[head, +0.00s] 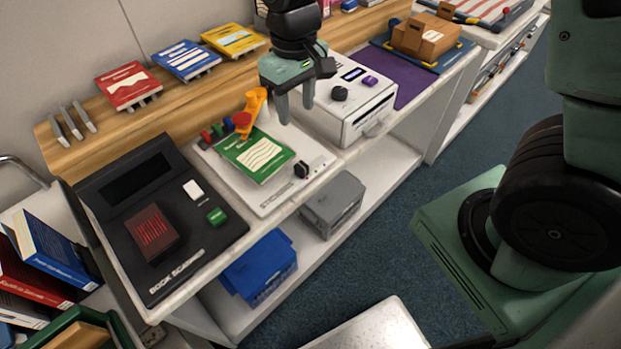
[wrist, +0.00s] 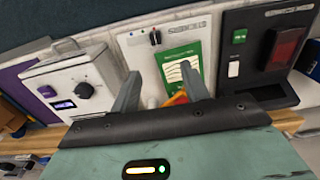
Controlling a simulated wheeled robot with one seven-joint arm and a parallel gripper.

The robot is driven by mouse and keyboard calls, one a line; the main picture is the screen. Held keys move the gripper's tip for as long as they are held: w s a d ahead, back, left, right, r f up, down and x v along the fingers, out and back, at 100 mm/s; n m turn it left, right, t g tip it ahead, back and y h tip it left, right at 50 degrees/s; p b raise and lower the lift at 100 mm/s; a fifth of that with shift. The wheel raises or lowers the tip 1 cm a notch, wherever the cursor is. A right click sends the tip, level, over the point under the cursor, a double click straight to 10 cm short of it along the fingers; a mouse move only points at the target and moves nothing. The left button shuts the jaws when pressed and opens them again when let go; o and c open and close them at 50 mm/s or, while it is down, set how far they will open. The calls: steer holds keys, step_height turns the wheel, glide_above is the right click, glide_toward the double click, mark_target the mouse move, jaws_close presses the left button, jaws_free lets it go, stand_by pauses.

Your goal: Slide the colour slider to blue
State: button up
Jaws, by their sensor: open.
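A white panel (head: 290,200) lies on the bench with a green book (head: 257,153) on it. Red, green and blue pegs (head: 217,131) stand at the panel's back left. My gripper (head: 295,111) is open and empty above the panel's back right, apart from the knob. Its fingers also show in the wrist view (wrist: 161,72).
An orange lever (head: 255,103) with a red knob stands behind the green book, close to my gripper. A white machine (head: 355,117) with a dial is to the right. A black book scanner (head: 185,255) is to the left. Bins sit on the lower shelf.

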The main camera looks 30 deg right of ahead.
steer(key=p, duration=0.2)
glide_toward(301, 166)
step_height(301, 166, down, 9)
steer(key=shift+f, duration=0.15)
stand_by(0.3)
